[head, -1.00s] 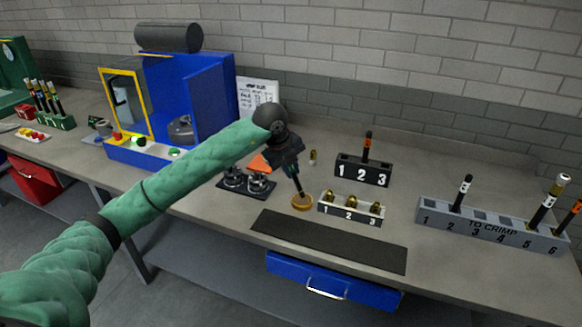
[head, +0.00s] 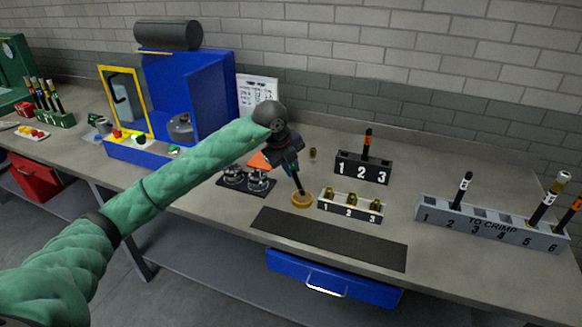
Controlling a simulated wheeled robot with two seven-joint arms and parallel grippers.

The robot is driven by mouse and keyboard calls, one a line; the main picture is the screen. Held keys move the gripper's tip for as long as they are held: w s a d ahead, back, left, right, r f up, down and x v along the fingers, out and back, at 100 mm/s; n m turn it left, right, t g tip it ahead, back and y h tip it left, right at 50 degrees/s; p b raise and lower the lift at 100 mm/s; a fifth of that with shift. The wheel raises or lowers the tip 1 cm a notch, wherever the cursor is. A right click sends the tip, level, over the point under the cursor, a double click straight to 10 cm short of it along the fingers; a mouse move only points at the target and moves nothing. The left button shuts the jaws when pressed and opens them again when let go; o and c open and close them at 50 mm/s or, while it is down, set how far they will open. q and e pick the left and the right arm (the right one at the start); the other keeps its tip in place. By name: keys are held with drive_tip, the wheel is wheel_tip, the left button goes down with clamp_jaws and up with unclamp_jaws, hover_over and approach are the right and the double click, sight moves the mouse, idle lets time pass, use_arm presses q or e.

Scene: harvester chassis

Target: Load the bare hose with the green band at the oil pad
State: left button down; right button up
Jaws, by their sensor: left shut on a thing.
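My left gripper (head: 290,163) is shut on a dark hose (head: 298,184) and holds it steeply, slightly tilted, over the round amber oil pad (head: 302,201). The hose's lower end is at the pad's top; I cannot tell for certain whether it touches. The band on this hose is hard to make out now, as the gripper hides its upper part. My right gripper is not in view.
A white tray (head: 350,211) numbered 1 to 3 holds brass fittings. A black rack (head: 363,172) holds an orange-banded hose. The grey TO CRIMP rack (head: 487,232) holds several hoses. A blue machine (head: 190,95) stands left. The dark mat (head: 330,239) is bare.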

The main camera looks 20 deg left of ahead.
use_arm(q)
drive_tip(key=shift+f+b, duration=0.3)
drive_tip(key=shift+f, duration=0.15)
idle(0.4)
idle(1.9)
drive_tip(key=shift+r+p, duration=0.85)
drive_tip(key=shift+r, duration=2.65)
